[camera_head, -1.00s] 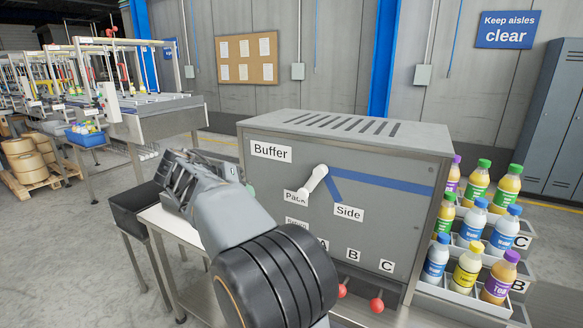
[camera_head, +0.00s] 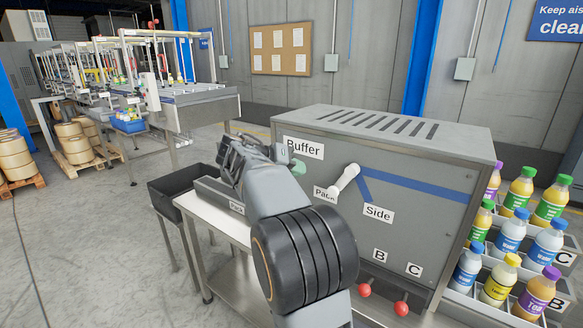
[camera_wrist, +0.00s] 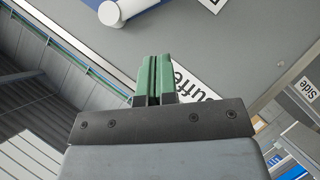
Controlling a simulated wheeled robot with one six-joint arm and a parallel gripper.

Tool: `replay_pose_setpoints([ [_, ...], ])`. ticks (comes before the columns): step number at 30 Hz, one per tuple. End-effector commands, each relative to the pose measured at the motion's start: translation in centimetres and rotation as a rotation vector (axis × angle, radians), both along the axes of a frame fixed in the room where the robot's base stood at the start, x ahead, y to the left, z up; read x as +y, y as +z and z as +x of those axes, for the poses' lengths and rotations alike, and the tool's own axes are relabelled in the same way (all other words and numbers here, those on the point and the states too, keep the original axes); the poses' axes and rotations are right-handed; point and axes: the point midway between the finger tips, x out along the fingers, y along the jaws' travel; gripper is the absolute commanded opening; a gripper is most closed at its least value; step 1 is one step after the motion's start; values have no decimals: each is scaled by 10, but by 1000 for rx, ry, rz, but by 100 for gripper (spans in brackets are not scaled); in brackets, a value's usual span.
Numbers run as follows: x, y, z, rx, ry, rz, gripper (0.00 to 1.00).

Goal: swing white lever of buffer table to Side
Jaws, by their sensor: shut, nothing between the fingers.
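The white lever (camera_head: 345,180) is on the front of the grey buffer machine (camera_head: 440,185). Its pivot is at the start of a blue stripe, and its free end points down-left towards the "Pack" label (camera_head: 325,193). The "Side" label (camera_head: 379,214) is down-right of the pivot. My gripper (camera_head: 299,167) is left of the lever, just below the "Buffer" label (camera_head: 303,147), and apart from the lever. In the wrist view its green fingers (camera_wrist: 154,78) are shut and empty. There the lever's round end (camera_wrist: 110,12) shows at the top edge.
Red knobs (camera_head: 401,308) stick out low on the front. Bottles in trays (camera_head: 515,225) stand to the right. A steel table (camera_head: 225,225) and a dark bin (camera_head: 180,188) are at the left. Open floor (camera_head: 90,240) lies further left.

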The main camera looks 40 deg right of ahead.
Motion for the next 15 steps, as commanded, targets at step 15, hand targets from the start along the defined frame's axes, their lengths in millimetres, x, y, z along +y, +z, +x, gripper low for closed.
replay_pose_setpoints([
  [15, -56, -41, -30, 2, 0, 1, 0],
])
